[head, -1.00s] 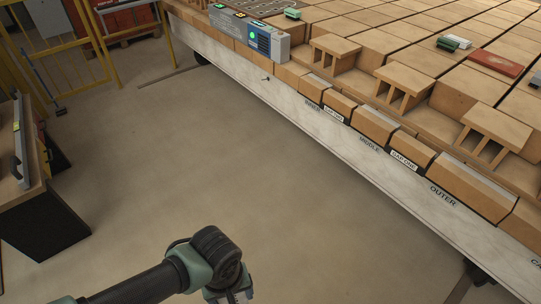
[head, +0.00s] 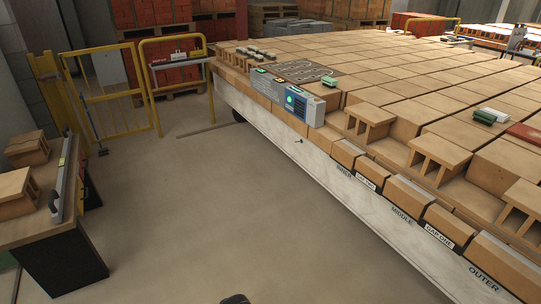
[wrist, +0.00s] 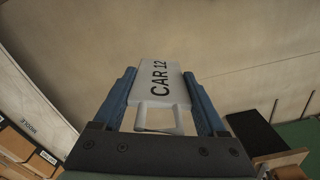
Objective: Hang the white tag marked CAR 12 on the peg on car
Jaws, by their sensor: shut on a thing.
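The white tag marked CAR 12 (wrist: 158,80) is held between the two blue fingers of my gripper (wrist: 160,72) in the wrist view. A pale loop (wrist: 160,118) shows at its end nearer the gripper body. The car (head: 262,136) is the long brick-laden platform with a whitish side in the head view. A small dark peg (head: 299,141) sticks out of that side, below the grey control box, with nothing visible hanging on it. My gripper is not in the head view, and the tag is well apart from the peg.
The grey box with a green light (head: 298,100) sits at the car's edge above the peg. Labels and bricks line the edge to the right. A workbench (head: 45,232) stands at left, yellow railings (head: 115,88) behind. The floor (head: 205,215) between is clear.

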